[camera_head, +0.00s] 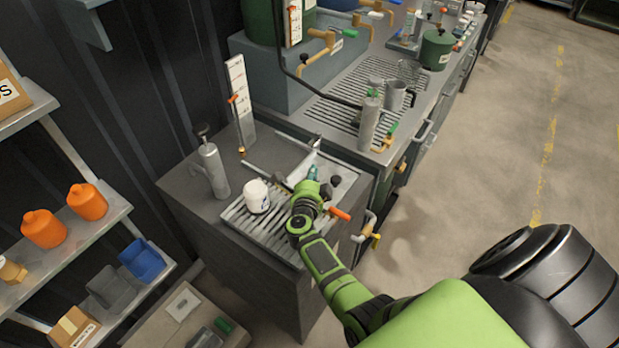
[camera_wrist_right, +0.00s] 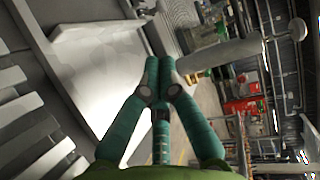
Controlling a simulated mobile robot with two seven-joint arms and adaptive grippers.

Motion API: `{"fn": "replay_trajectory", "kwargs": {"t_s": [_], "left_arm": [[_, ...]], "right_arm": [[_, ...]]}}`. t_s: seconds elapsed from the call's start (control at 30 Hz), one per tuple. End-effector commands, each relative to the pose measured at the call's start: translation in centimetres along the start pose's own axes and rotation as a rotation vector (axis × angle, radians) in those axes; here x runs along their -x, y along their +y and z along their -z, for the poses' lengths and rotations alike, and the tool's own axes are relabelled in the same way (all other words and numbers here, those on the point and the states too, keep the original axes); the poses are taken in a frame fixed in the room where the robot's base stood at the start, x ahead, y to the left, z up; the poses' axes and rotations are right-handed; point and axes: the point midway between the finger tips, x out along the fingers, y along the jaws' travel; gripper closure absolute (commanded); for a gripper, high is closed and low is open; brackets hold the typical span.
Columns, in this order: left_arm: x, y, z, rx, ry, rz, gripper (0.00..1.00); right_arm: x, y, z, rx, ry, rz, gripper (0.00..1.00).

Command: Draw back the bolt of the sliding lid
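My right gripper (camera_head: 313,172) is over the right part of the grey bench, at a pale flat panel (camera_head: 338,176) that looks like the sliding lid. In the right wrist view its teal fingers (camera_wrist_right: 160,68) meet at the tips, with nothing visible between them. The pale panel (camera_wrist_right: 95,75) lies to their left in that view. A grey rod with a round knob (camera_wrist_right: 240,52), perhaps the bolt, runs right from beside the fingertips. I cannot tell whether they touch it. My left gripper is out of view.
A white cup (camera_head: 257,196) stands on the slatted grate left of my right gripper. A grey pump cylinder (camera_head: 213,170) stands behind it. An orange-handled lever (camera_head: 340,214) sticks out at the bench's front. A grey bottle (camera_head: 369,124) stands farther back. Open floor lies right.

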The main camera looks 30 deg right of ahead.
Motion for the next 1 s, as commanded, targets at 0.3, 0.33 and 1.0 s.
{"fn": "replay_trajectory", "kwargs": {"t_s": [0.3, 0.33, 1.0], "left_arm": [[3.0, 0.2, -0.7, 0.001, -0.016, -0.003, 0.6], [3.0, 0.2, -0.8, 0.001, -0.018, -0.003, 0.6], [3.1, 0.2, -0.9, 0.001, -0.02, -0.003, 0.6]], "right_arm": [[5.9, -0.1, 0.0, 0.0, 0.0, -0.001, 1.0], [6.2, -0.1, 0.0, 0.0, 0.0, -0.001, 1.0], [6.9, 0.0, 0.0, 0.0, -0.001, 0.001, 1.0]]}}
